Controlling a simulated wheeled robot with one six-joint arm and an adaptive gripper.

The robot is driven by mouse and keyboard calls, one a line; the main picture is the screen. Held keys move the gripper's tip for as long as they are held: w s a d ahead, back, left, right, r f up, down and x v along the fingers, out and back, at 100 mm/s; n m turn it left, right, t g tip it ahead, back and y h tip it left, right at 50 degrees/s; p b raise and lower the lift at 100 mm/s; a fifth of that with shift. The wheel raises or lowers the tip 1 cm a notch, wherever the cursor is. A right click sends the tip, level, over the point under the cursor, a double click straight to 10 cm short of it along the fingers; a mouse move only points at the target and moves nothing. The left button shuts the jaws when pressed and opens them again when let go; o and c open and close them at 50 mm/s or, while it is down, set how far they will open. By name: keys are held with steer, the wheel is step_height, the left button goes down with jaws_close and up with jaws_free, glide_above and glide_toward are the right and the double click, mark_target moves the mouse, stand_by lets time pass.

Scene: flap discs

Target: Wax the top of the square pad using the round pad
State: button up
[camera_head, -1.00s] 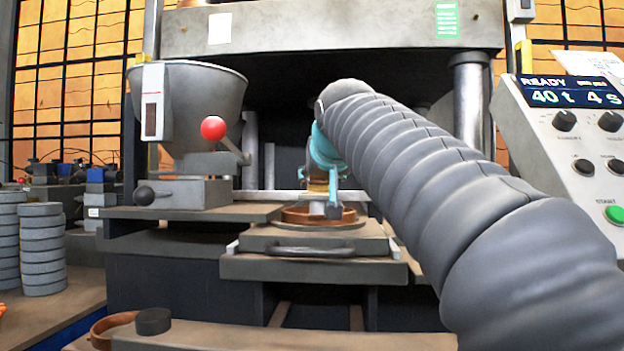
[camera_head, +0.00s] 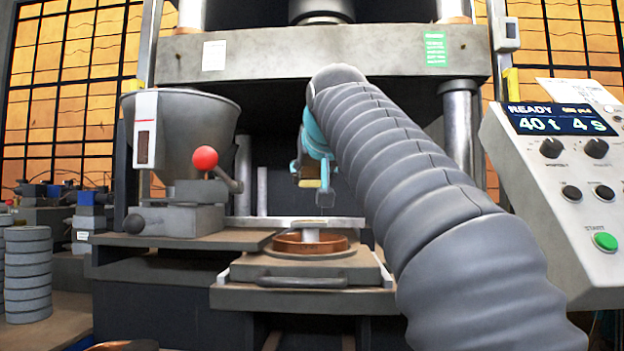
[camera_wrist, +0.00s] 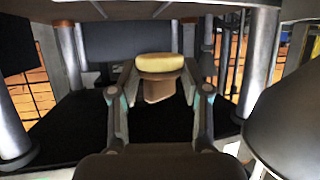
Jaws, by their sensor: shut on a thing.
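The round pad (camera_wrist: 159,63) is a pale yellow disc on a brown stem. My gripper (camera_wrist: 158,88) is shut on that stem, with the yellow face outermost. In the head view my gripper (camera_head: 318,190) hangs above the press tray, clear of it, with a bit of brown-yellow showing at the fingers. Below it is a square slab (camera_head: 250,262) with a front handle, bearing a copper-coloured round ring (camera_head: 310,243). I cannot tell for sure whether this slab is the square pad. The wrist view does not show the slab clearly.
A hopper (camera_head: 190,125) with a red-knobbed lever (camera_head: 205,158) stands left of the slab. The press's upper beam (camera_head: 320,50) and columns (camera_head: 458,130) frame the space. A control panel (camera_head: 570,190) is at right. Grey discs (camera_head: 28,275) are stacked at far left.

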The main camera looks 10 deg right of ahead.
mark_target(312, 176)
steer(key=shift+r, duration=1.5)
